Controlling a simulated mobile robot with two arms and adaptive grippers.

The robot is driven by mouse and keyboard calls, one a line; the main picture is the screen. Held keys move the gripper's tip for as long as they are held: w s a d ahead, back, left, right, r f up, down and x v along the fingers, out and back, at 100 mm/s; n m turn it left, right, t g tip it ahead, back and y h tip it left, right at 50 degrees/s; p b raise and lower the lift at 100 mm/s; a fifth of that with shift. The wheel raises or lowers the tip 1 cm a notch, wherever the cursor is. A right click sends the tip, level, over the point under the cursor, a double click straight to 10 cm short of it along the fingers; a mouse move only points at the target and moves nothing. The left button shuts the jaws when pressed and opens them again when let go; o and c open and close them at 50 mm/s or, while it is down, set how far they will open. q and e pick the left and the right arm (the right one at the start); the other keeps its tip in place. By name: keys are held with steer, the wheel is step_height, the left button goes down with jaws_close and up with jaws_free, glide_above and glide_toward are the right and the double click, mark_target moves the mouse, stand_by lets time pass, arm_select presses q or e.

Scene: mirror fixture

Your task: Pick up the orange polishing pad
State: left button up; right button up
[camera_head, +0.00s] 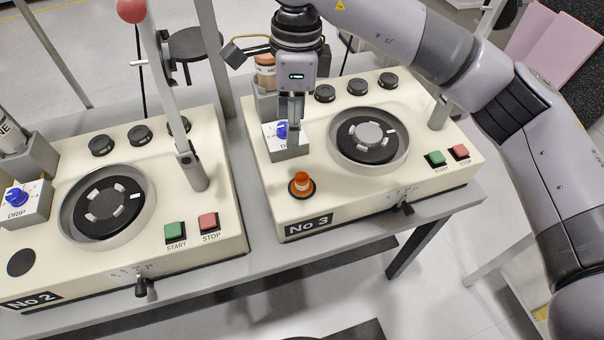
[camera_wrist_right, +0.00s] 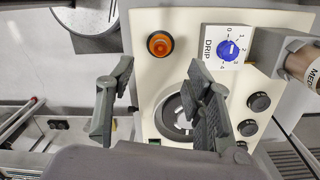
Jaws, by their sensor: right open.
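The orange polishing pad (camera_head: 302,181) is a small orange piece with a dark round base. It stands on the cream top of the No 3 machine (camera_head: 335,205), near its front left corner. It also shows in the right wrist view (camera_wrist_right: 160,44), just beyond the gap between my fingers. My right gripper (camera_head: 291,112) hangs over the machine near the drip box, behind and above the pad, apart from it. In the right wrist view the right gripper (camera_wrist_right: 158,78) has its two fingers spread, with nothing between them. My left gripper is not in view.
The drip box (camera_head: 290,152) with a blue knob stands behind the pad. A round recessed platen (camera_head: 368,140) lies to its right. The No 2 machine (camera_head: 100,240) with an upright lever stands to the left. The cream surface around the pad is clear.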

steer(key=d, duration=0.1)
steer(key=p, duration=0.4)
glide_above(302, 179)
steer(key=shift+h, duration=0.4)
step_height(302, 179, down, 12)
steer(key=shift+a+r, duration=0.15)
steer(key=shift+r, duration=0.05)
step_height(302, 179, down, 4)
steer(key=shift+s+f+p, duration=0.1)
steer(key=shift+p, duration=1.1)
steer(key=shift+f, duration=0.5)
jaws_close()
